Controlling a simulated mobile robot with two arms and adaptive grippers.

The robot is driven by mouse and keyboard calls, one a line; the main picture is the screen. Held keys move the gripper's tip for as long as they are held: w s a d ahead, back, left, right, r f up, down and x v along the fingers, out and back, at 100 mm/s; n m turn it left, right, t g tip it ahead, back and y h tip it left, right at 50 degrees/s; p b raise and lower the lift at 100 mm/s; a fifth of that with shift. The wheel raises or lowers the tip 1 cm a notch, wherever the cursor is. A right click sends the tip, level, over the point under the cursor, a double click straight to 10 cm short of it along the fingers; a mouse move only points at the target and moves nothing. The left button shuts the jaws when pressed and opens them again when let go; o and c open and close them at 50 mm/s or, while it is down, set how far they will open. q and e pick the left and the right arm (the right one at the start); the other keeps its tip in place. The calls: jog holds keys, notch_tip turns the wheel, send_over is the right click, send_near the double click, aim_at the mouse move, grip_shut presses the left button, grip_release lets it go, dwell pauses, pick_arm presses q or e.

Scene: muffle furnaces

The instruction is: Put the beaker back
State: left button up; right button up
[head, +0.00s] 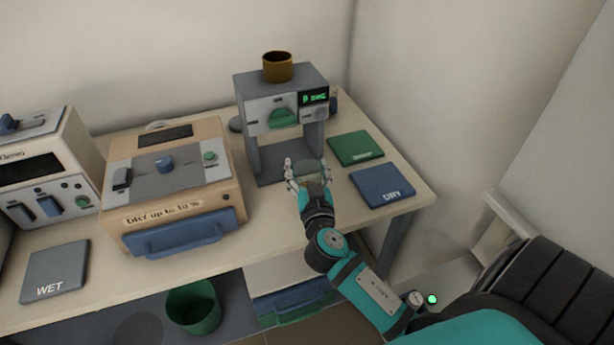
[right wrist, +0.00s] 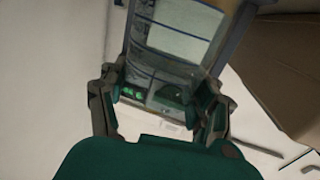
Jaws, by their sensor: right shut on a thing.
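A clear glass beaker (right wrist: 175,40) is between the fingers of my right gripper (right wrist: 158,92) in the right wrist view, and I see the machine's green display through the glass. In the head view my right gripper (head: 308,172) is shut on the beaker (head: 314,184), just in front of the grey machine (head: 268,165) with the green display. The fingers partly hide the beaker there. To the right lie a green mat (head: 355,147) and a blue mat marked DRY (head: 383,186), both empty. A grey mat marked WET (head: 54,272) lies empty at the far left. My left gripper is not in view.
A brown cup (head: 277,66) stands on top of the grey machine. A beige furnace (head: 225,180) with a blue handle stands left of it, and another device (head: 75,150) stands at the far left. A green bin (head: 193,308) is below the table (head: 262,225).

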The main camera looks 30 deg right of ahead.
aim_at(305, 171)
notch_tip(305, 171, down, 3)
jog(key=shift+f, duration=0.1)
jog(key=shift+s+f+b, duration=0.1)
jog(key=shift+f+b, duration=0.15)
jog(key=shift+b, duration=0.1)
jog(key=o, duration=1.3)
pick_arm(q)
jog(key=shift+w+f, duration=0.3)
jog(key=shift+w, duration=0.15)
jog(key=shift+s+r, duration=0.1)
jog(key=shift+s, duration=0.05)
pick_arm(e)
jog(key=shift+r, duration=0.15)
